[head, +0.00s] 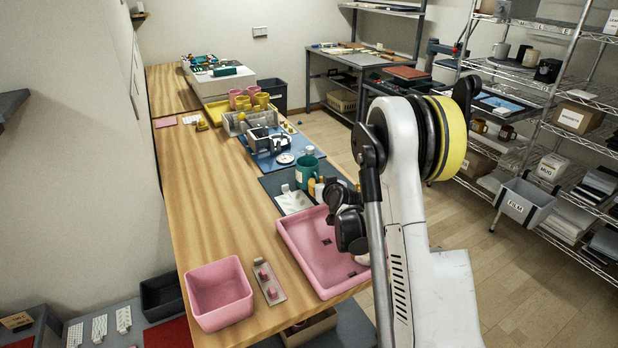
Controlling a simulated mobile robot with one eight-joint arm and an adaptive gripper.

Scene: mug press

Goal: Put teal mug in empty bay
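The teal mug (307,172) stands upright on a dark mat (272,182) on the wooden bench, near small bottles. A grey tray or rack (232,127) is farther back along the bench. Pink mugs (235,97) and yellow mugs (262,101) stand by it; I cannot make out which bay is empty. Dark parts at the end of my arm, probably my gripper (346,218), show above the pink sink-like tray, to the right of and nearer than the mug. The fingertips cannot be told apart, and nothing is visibly held.
A blue mat with a press-like device (267,140) lies between the mug and the rack. The large pink tray (306,262), a pink bin (218,293) and a small strip with pink knobs (268,282) occupy the near end. The bench's left side (200,190) is clear.

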